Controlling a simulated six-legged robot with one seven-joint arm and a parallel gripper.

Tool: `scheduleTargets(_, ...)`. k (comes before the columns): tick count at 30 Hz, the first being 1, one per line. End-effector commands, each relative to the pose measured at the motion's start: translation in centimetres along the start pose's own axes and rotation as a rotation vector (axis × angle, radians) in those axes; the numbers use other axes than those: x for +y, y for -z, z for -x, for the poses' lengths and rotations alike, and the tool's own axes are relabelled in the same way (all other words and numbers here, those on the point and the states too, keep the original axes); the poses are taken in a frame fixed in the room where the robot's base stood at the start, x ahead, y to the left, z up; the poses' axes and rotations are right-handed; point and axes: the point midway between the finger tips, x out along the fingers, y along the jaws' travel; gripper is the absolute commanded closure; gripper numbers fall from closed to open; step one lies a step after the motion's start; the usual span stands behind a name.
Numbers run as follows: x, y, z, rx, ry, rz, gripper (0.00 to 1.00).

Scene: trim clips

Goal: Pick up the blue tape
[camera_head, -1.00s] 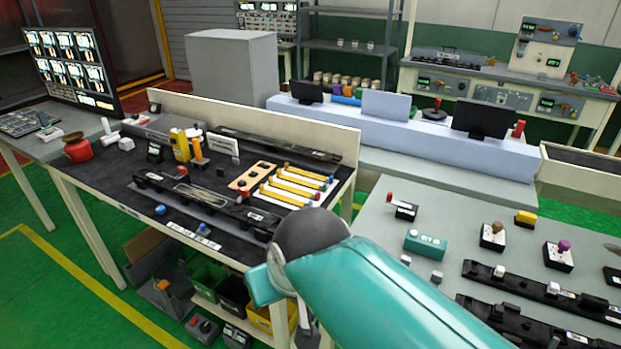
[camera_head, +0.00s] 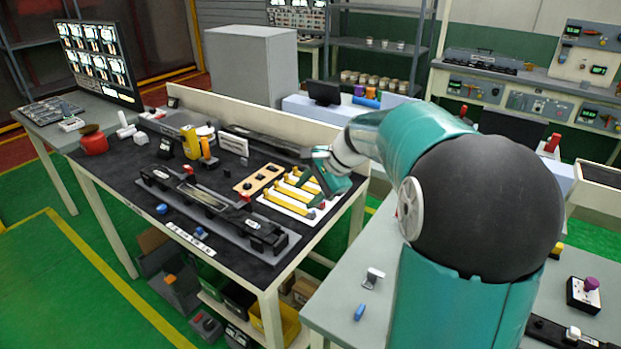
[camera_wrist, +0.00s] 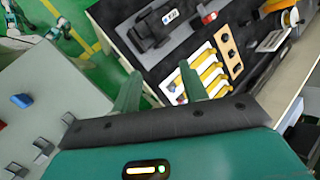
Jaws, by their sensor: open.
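No roll is clearly recognisable as the blue tape. Small blue things show in the head view: a round blue piece (camera_head: 162,208) and another blue piece (camera_head: 201,230) at the black bench's front edge, a blue cylinder (camera_head: 371,92) at the back, and a blue piece (camera_head: 359,312) on the grey table, which also shows in the wrist view (camera_wrist: 22,100). My gripper (camera_head: 320,188) is over the right end of the black bench, near the white rack with yellow bars (camera_head: 272,206). In the wrist view my gripper (camera_wrist: 160,68) is open, with nothing between its fingers.
A long black fixture (camera_head: 215,205) lies along the bench front. A wooden board (camera_head: 257,177) and yellow containers (camera_head: 190,142) stand behind it. A low cream wall (camera_head: 255,122) closes the bench's back. The grey table (camera_head: 340,325) is at right, beyond a gap.

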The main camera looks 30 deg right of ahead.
Motion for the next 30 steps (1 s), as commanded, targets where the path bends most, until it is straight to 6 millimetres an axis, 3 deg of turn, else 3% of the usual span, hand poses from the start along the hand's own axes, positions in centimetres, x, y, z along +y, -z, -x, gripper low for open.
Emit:
scheduleTargets(1,-0.4,2.1,-0.5,-0.023,0.023,-0.080,0.56)
scheduleTargets(10,-1.7,14.1,-1.9,-0.177,0.190,-0.541,0.56)
scheduleTargets(19,0.5,27.0,-1.9,-0.357,0.384,-0.963,0.56)
scheduleTargets(24,1.8,30.9,-1.5,-0.420,0.450,-1.085,0.56)
scheduleTargets(30,1.1,31.4,-2.8,-0.437,0.462,-1.108,0.56)
